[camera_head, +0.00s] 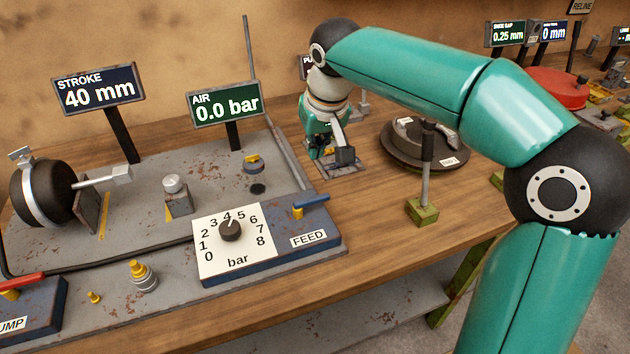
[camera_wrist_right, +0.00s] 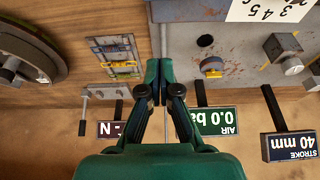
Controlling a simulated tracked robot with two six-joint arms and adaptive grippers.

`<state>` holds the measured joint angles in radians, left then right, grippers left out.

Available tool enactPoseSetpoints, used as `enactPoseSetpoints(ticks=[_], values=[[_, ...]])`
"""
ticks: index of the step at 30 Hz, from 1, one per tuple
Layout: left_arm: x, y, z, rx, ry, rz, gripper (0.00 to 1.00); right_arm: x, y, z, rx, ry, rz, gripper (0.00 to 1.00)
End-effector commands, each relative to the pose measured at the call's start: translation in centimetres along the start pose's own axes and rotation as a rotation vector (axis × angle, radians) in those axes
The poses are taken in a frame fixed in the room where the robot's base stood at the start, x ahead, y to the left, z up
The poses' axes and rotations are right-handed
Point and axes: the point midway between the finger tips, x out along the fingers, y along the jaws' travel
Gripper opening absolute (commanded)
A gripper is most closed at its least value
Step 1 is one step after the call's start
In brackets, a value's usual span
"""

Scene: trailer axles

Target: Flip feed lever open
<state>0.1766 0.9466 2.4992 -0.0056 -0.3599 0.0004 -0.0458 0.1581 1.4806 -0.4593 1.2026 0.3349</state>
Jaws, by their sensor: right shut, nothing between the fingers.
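The feed lever is a blue handle (camera_head: 312,200) on a yellow pivot, on the blue block labelled FEED (camera_head: 308,238) at the right front of the grey plate. Beside it is a white dial plate (camera_head: 212,258) marked 0 to 8 bar, its black knob (camera_head: 230,230) pointing near 4. The AIR display (camera_head: 226,104) reads 0.0 bar. My right gripper (camera_head: 318,150) is beyond the lever, near the plate's back right edge, apart from the lever. In the right wrist view its fingers (camera_wrist_right: 158,68) are together and empty. The lever does not show there. My left gripper is not seen.
An upright black-handled lever on a green base (camera_head: 422,210) and a dark round disc (camera_head: 425,145) are right of the plate.

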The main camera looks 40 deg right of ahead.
Motion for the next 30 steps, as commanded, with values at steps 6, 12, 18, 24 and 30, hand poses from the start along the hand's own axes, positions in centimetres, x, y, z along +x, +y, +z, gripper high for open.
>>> enactPoseSetpoints(ticks=[6,12,18,24,30], values=[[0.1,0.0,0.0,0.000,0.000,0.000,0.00,1.2,-0.1,0.0,-0.003,-0.003,0.000,0.00],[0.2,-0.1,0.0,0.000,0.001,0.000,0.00,4.4,-0.1,0.0,-0.002,-0.005,0.001,0.00],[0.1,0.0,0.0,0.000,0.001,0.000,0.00,8.7,-0.1,0.1,-0.002,-0.008,0.001,0.00],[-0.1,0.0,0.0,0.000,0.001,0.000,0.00,9.4,-0.2,1.6,-0.005,0.001,-0.002,0.00],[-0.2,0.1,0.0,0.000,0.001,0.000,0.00,8.8,-0.2,3.3,-0.003,-0.001,-0.002,0.00]])
